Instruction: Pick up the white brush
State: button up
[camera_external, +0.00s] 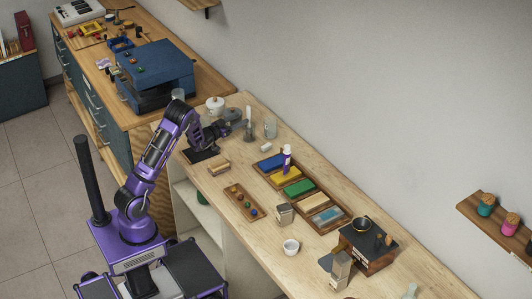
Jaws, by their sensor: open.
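No thing can be told for certain as the white brush at this size. A small white piece (266,147) lies on the wooden bench (345,209), to the right of my gripper. A pale tan, block-shaped thing that looks like a brush (219,167) lies below my gripper in the picture. My gripper (224,129) is at the end of my purple arm, over the far left part of the bench. It is open, and its fingers are small and dark here. I see nothing held between them.
A white pot (215,105), a grey upright bottle (248,129) and a clear glass (270,129) stand near my gripper. A blue machine (155,70) stands behind.

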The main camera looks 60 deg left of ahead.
aim_at(249, 123)
jog(key=shift+w+a+p, duration=0.1)
jog(key=shift+w+a, duration=0.1)
jog(key=shift+w, duration=0.8)
jog(key=shift+w+a+p, duration=0.1)
jog(key=shift+w+a, duration=0.1)
jog(key=shift+w, duration=0.8)
jog(key=shift+w+a+p, duration=0.1)
jog(key=shift+w+a, duration=0.1)
jog(key=shift+w, duration=0.8)
grip_shut()
